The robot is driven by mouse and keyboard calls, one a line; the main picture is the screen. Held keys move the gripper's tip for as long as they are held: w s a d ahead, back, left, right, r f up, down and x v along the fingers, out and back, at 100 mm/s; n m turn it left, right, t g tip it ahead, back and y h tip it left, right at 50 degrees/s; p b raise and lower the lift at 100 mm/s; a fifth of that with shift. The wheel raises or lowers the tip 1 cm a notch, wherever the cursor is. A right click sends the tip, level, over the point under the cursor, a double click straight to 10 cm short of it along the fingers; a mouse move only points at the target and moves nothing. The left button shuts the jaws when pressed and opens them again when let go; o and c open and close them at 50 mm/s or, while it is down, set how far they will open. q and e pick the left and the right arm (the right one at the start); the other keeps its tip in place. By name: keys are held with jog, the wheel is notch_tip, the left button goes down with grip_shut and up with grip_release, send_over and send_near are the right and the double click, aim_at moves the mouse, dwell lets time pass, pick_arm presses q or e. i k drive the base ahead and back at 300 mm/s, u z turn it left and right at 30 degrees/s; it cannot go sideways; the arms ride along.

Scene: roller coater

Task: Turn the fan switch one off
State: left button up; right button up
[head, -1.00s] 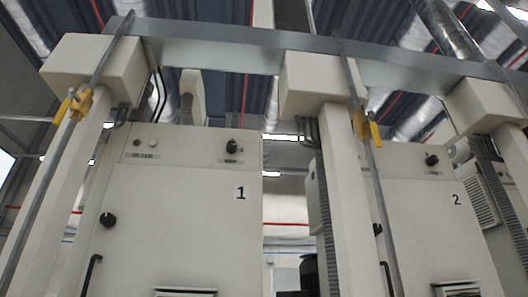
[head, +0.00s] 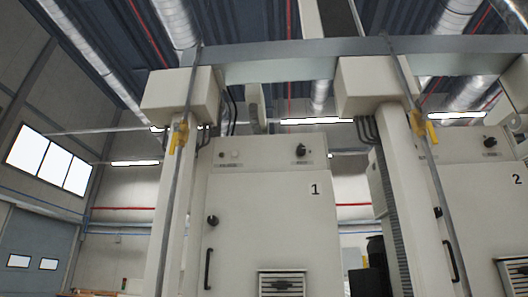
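A pale cabinet (head: 262,220) marked 1 stands near the middle of the head view. Its top panel carries a black rotary switch (head: 300,150) at the right, with a small label below it too blurred to read. Two small round buttons or lamps (head: 228,154) sit at the panel's left. A second black knob (head: 212,221) is on the cabinet door's left edge, above a black vertical handle (head: 208,268). I cannot tell from the labels which of these is the fan switch. Neither of my grippers is in view.
A second cabinet (head: 480,200) marked 2 stands at the right. Pale posts with grey pipes and yellow valve handles (head: 179,136) (head: 424,126) stand beside the cabinets, under a grey overhead beam (head: 300,50). Windows (head: 47,160) show at the far left. The floor is out of view.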

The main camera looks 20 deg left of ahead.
aim_at(301, 150)
jog(key=u, duration=0.8)
jog(key=i, duration=0.4)
